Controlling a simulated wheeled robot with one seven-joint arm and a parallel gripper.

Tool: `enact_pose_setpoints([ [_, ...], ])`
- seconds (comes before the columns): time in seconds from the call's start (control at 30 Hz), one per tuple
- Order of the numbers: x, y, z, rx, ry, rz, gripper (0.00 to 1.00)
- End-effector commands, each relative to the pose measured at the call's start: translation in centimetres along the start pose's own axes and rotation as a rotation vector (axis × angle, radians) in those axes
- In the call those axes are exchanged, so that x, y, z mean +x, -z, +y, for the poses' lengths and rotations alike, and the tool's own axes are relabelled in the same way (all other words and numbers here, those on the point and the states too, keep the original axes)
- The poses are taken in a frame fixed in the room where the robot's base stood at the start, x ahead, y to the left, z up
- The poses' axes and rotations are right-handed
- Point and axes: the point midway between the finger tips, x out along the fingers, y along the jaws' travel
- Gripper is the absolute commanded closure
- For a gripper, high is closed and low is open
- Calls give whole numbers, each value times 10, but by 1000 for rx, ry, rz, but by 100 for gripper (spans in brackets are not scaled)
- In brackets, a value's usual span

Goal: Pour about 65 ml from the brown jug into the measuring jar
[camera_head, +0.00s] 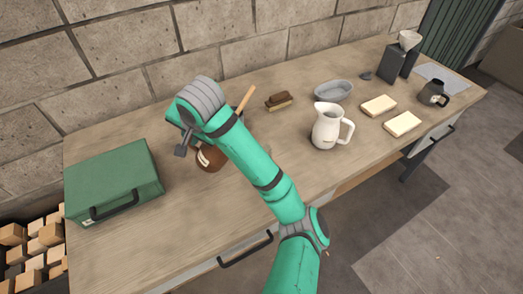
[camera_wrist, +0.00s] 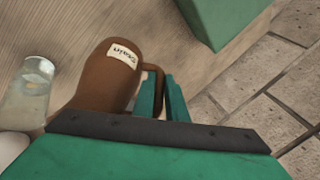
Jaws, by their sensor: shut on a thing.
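The brown jug (camera_wrist: 105,75) with a pale label fills the middle left of the wrist view. My gripper (camera_wrist: 162,97) is shut on its handle, one finger on each side. In the head view the jug (camera_head: 209,158) shows partly behind my arm, and its label looks slanted. I cannot tell how far it is tilted or whether it is clear of the table. A clear glass jar (camera_wrist: 29,92), likely the measuring jar, stands left of the jug in the wrist view with some liquid in it. My arm hides the jar in the head view.
A green case (camera_head: 115,178) stands on the table (camera_head: 180,235) at the left. A white pitcher (camera_head: 326,128), a brush (camera_head: 278,101), a grey oval dish (camera_head: 333,91), pale blocks (camera_head: 402,124) and a dark mug (camera_head: 433,93) stand to the right. The front left table is clear.

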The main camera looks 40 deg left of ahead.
Motion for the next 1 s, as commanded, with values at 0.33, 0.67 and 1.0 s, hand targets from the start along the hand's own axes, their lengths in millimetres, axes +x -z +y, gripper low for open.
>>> enact_pose_setpoints([
  [0.33, 33, -13, -2, -76, -185, 40, 100],
  [0.67, 59, -22, 1, -137, -336, 73, 100],
  [1.0, 76, -29, 2, -180, -438, 92, 100],
])
